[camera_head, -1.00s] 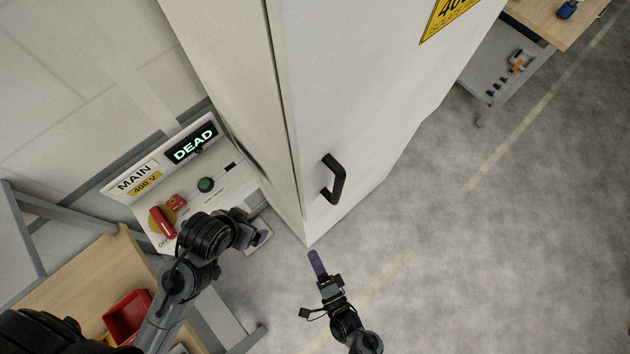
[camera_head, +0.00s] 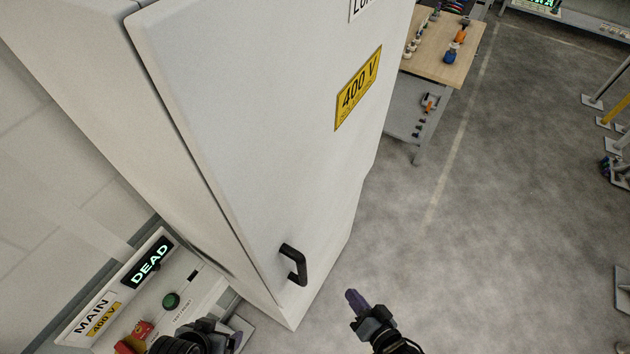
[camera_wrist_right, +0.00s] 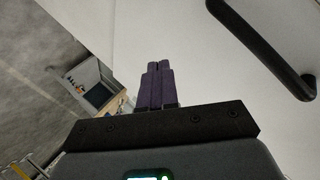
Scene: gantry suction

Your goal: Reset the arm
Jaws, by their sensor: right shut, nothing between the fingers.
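My right gripper (camera_head: 355,299) is at the bottom of the head view, to the right of the cabinet's lower corner. Its purple fingers are together with nothing between them; they also show in the right wrist view (camera_wrist_right: 156,85). The black door handle (camera_head: 294,264) of the white cabinet is up and left of it, apart from the fingers. The handle also shows at the upper right of the right wrist view (camera_wrist_right: 262,48). Part of my left arm shows at the bottom edge, in front of the switch panel; its fingers cannot be made out.
The tall white cabinet (camera_head: 240,130) stands closed with a yellow 400 V label (camera_head: 358,88). The switch panel (camera_head: 200,297) at lower left has a DEAD display (camera_head: 150,262) and a green button (camera_head: 171,300). A wooden workbench (camera_head: 452,62) stands behind.

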